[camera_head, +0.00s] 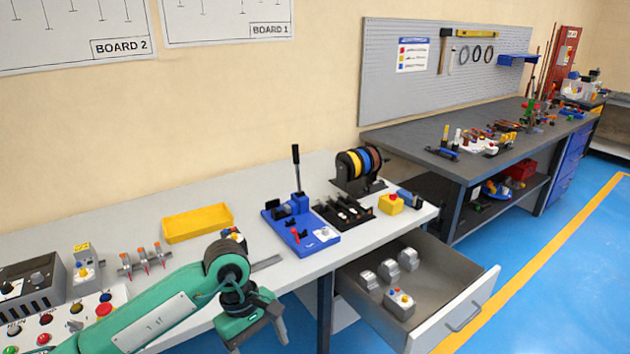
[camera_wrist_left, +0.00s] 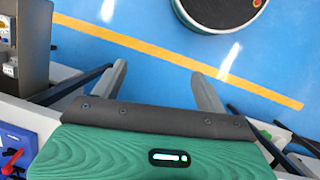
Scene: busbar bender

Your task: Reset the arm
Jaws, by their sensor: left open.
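My left arm, green, comes in from the left in the head view, and its gripper (camera_head: 258,338) hangs down in front of the white bench's front edge. In the left wrist view the two grey fingers of the gripper (camera_wrist_left: 160,78) are spread apart, with only blue floor between them. The gripper is empty and touches nothing that I can see. The blue busbar bender (camera_head: 318,243) stands on the bench to the gripper's upper right, with its black lever (camera_head: 296,168) upright. My right gripper is not in view.
The white bench (camera_head: 90,232) carries a yellow tray (camera_head: 197,223), a cable spool rack (camera_head: 360,165) and a yellow button box (camera_head: 390,204). An open drawer (camera_head: 455,313) with several grey parts juts out right of the gripper. Blue floor is free beyond it.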

